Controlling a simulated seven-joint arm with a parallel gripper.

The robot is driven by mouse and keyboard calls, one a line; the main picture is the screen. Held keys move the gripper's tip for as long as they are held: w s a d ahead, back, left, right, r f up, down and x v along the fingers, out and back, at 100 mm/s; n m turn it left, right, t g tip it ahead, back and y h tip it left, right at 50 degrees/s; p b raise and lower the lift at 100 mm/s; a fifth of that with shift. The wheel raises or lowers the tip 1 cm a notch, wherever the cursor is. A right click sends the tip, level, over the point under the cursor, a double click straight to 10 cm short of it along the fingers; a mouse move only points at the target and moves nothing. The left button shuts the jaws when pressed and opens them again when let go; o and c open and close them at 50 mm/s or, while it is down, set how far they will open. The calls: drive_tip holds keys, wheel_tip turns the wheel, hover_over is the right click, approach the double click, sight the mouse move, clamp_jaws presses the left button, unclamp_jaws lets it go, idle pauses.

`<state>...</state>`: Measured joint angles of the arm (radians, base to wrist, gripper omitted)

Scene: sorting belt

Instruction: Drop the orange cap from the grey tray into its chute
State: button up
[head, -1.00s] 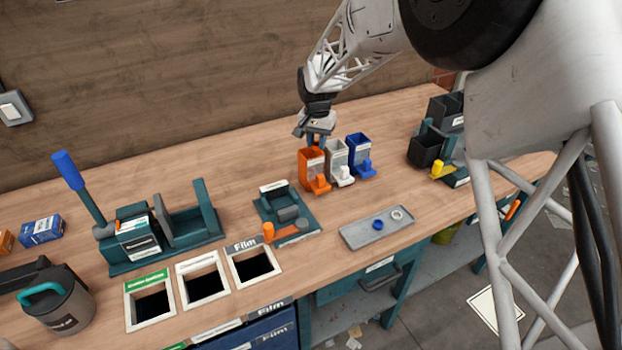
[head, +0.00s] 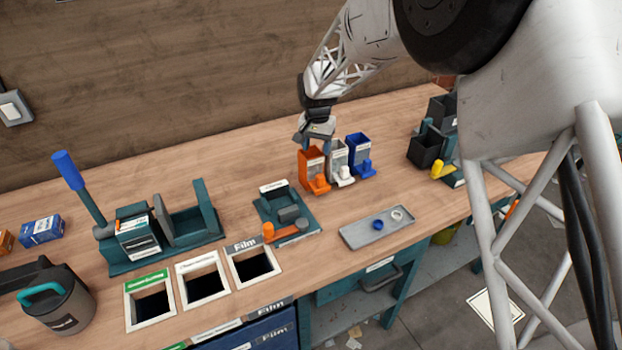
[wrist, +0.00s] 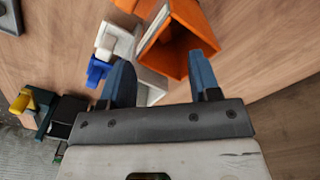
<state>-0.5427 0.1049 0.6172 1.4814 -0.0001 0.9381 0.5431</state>
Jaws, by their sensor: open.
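The grey tray (head: 357,238) lies near the table's front edge. It holds a blue cap (head: 377,224) and a white cap (head: 397,215); no orange cap shows in it. The orange chute (head: 312,165) stands at the left of a row of chutes. My gripper (head: 313,142) is open just above and behind the orange chute. In the wrist view my gripper (wrist: 162,72) has both fingers apart with nothing between them that I can make out as a cap. The orange chute's mouth (wrist: 185,50) is just beyond the fingertips; its bottom is hidden.
The white chute (head: 338,155) and blue chute (head: 359,150) stand close on the right of the orange one. A teal fixture with an orange lever (head: 290,232) is at the front left. Dark bins (head: 426,148) stand at the right. Bare table lies left of the chutes.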

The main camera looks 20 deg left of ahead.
drive_tip(key=shift+r, duration=0.1)
wheel_tip(320, 180, up, 8)
idle(0.7)
drive_tip(key=shift+f, duration=0.2)
idle(0.4)
drive_tip(key=s+d+r, duration=0.4)
drive_tip(key=s+d, duration=0.1)
drive_tip(key=d, duration=0.4)
drive_tip(key=s+d+r+t, duration=0.1)
drive_tip(key=s+d+r, duration=0.4)
drive_tip(key=d, duration=0.5)
drive_tip(key=s+d+r, duration=0.3)
drive_tip(key=s+d, duration=0.3)
drive_tip(key=d, duration=0.3)
drive_tip(key=s+d+f, duration=0.1)
drive_tip(key=s+d, duration=0.6)
drive_tip(key=s, duration=0.5)
drive_tip(key=s+d+f+t, duration=0.1)
drive_tip(key=s+d+f, duration=0.1)
drive_tip(key=s+d, duration=0.6)
drive_tip(key=s, duration=0.5)
drive_tip(key=shift+s+f+t, duration=0.15)
drive_tip(key=shift+s+t, duration=0.05)
drive_tip(key=shift+t, duration=0.1)
